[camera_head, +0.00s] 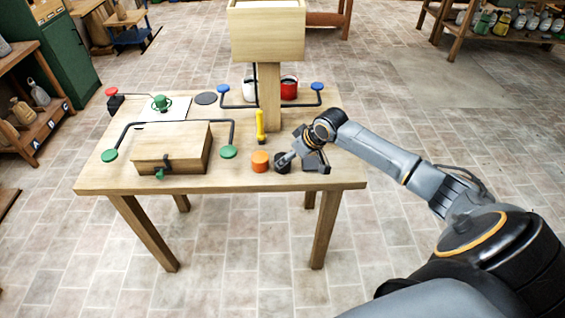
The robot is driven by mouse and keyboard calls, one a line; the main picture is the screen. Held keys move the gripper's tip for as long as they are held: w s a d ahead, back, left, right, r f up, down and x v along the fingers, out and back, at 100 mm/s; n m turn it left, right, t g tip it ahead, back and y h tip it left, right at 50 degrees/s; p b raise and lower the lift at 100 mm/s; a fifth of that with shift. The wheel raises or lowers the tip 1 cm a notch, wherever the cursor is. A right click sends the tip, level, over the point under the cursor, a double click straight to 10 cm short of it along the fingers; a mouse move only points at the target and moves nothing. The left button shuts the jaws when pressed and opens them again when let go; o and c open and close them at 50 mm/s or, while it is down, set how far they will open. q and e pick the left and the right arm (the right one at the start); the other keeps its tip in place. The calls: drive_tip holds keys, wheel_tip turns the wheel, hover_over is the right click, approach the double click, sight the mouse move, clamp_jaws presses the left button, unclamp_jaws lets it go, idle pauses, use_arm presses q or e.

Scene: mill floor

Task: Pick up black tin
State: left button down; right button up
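The black tin (282,168) stands on the wooden table near its front edge, just right of an orange tin (260,161). My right gripper (302,164) is low over the table at the tin's right side. Its fingers are spread apart. The left finger overlaps the tin's upper part in the picture and hides some of it. I cannot tell whether the finger touches the tin. My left gripper is not in view.
A yellow upright object (260,126) stands behind the tins. A wooden post carries a hopper (266,32). A red pot (289,88) stands at the back.

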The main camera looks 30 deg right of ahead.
sight(286, 169)
drive_tip(key=x, duration=0.2)
drive_tip(key=p+x, duration=0.1)
drive_tip(key=x, duration=0.1)
drive_tip(key=shift+w+a+r, duration=0.1)
drive_tip(key=shift+a, duration=0.2)
drive_tip(key=shift+w+f, duration=0.3)
drive_tip(key=shift+f, duration=0.25)
drive_tip(key=shift+c, duration=0.5)
drive_tip(key=c, duration=1.2)
drive_tip(key=shift+r, duration=0.1)
